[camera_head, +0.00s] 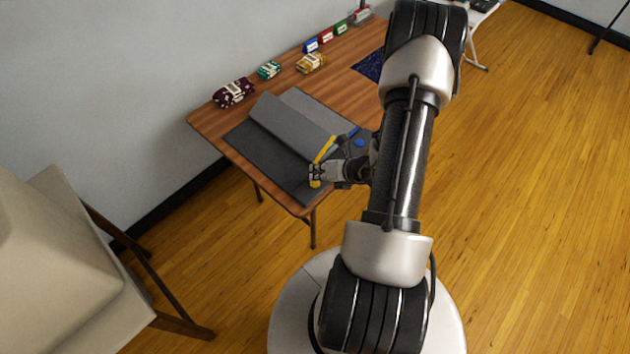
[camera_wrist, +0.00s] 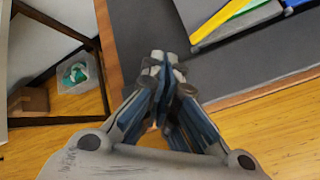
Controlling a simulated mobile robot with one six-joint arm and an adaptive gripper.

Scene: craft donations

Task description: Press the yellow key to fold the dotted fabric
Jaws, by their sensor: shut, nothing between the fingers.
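A dark folding board (camera_head: 245,141) lies on the wooden table, with a grey panel (camera_head: 290,121) standing tilted on it. The yellow key (camera_head: 325,147) is a yellow strip at the panel's near right end; it also shows at the top of the wrist view (camera_wrist: 222,20). My gripper (camera_head: 314,174) is shut and empty over the board's near right edge, close to the yellow key. In the wrist view its fingertips (camera_wrist: 162,60) are apart from the yellow strip. A navy speckled cloth (camera_head: 369,66) lies flat at the table's right; no dotted fabric shows on the board.
A blue part (camera_head: 359,142) sits beside the yellow key. A maroon bundle (camera_head: 234,92), a teal bundle (camera_head: 268,69), a yellow bundle (camera_head: 311,63) and small boxes line the wall side. A beige chair (camera_head: 75,250) stands left. Open floor lies right.

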